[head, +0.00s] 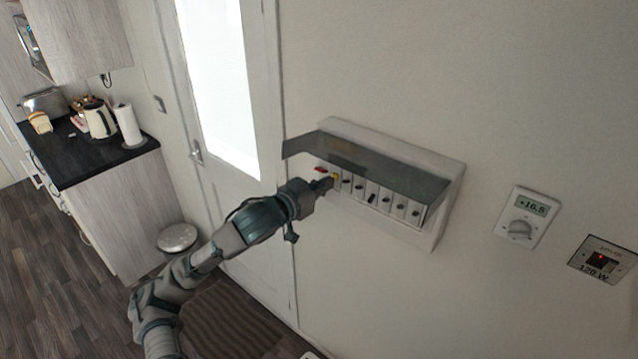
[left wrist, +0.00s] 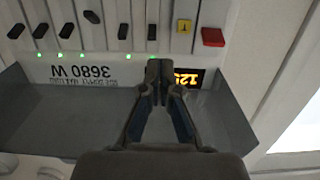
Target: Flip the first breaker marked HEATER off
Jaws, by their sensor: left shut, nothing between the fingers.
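The breaker box (head: 452,190) is on the wall with its grey flap (head: 400,172) raised. A row of black switches shows below it, beside a yellow (head: 336,177) and a red switch (head: 320,169). In the left wrist view, upside down, one black switch (left wrist: 91,16) sits differently from its neighbours and has no green light. The HEATER label cannot be read. My left gripper (head: 326,184) is shut and empty at the box's left end. In the wrist view its tips (left wrist: 159,70) appear just below the black switch (left wrist: 153,31) beside the yellow one; contact cannot be told.
A thermostat (head: 525,216) and a switch panel (head: 604,259) are on the wall at right. A door (head: 262,200) stands left of the box. A counter (head: 85,160) with a kettle (head: 98,118) and paper roll (head: 129,126) is at far left. A bin (head: 177,238) stands on the floor.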

